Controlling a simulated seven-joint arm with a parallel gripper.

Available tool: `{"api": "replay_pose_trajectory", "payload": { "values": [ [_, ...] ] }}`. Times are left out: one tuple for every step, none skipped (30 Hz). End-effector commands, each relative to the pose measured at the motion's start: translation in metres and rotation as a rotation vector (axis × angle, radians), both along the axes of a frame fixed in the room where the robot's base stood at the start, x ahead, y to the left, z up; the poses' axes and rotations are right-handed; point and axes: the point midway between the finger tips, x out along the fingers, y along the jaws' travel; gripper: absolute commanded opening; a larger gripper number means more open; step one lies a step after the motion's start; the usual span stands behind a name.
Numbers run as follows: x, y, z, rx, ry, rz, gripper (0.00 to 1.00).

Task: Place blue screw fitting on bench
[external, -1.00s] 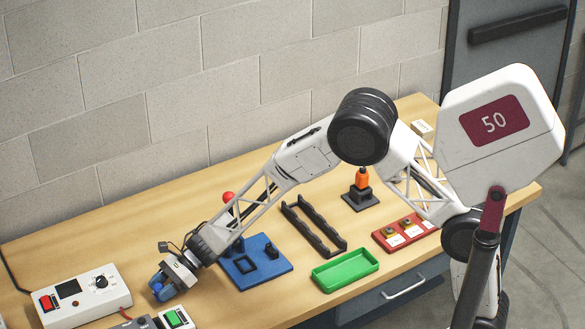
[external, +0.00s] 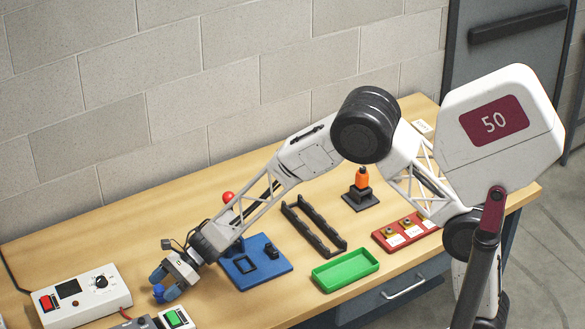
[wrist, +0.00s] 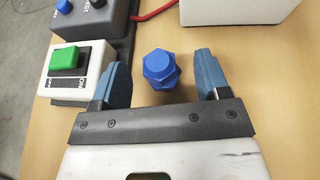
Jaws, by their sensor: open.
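The blue screw fitting (wrist: 160,68) has a hexagonal head and appears to stand upright on the wooden bench (wrist: 155,20). In the external view the fitting (external: 158,291) is small at the front left of the bench. My gripper (external: 164,283) is open, with its blue fingers spread on either side of it. In the wrist view there is a clear gap between the fitting and each finger. The fitting's lower part is mostly hidden beneath its head.
A box with a green button (wrist: 70,62) stands close to my left finger in the wrist view. A white control box (external: 83,297) is at the far left. A blue fixture plate (external: 256,263), a black rack (external: 313,228) and a green tray (external: 345,270) lie to the right.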

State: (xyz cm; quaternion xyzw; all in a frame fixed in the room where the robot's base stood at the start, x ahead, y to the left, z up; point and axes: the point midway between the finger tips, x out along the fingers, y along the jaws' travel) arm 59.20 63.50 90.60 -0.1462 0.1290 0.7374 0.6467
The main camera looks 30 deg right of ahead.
Motion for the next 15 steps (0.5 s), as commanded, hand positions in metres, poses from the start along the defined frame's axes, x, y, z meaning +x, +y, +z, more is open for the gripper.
{"api": "replay_pose_trajectory", "payload": {
  "values": [
    [0.001,-0.005,0.003,0.001,0.000,-0.001,0.69],
    [0.002,-0.009,0.004,0.001,-0.002,-0.001,0.69],
    [0.002,-0.013,0.006,0.001,-0.002,-0.001,0.69],
    [0.003,-0.017,0.007,0.000,-0.002,-0.001,0.69],
    [0.003,-0.021,0.009,0.000,-0.001,-0.002,0.69],
    [0.003,-0.019,0.016,0.001,-0.003,0.000,0.69],
    [0.003,-0.018,0.020,0.001,-0.003,0.000,0.69],
    [0.003,-0.018,0.025,0.002,-0.003,0.000,0.69],
    [0.003,-0.018,0.031,0.002,-0.003,0.000,0.69],
    [0.003,-0.018,0.035,0.002,-0.004,0.001,0.69],
    [0.003,-0.018,0.040,0.001,-0.004,0.002,0.69],
    [0.003,-0.018,0.045,0.001,-0.003,0.001,0.69],
    [0.003,-0.018,0.050,0.001,-0.003,0.000,0.69],
    [0.003,-0.018,0.054,0.001,-0.003,0.000,0.69],
    [0.003,-0.018,0.059,0.001,-0.003,0.000,0.69]
  ]
}}
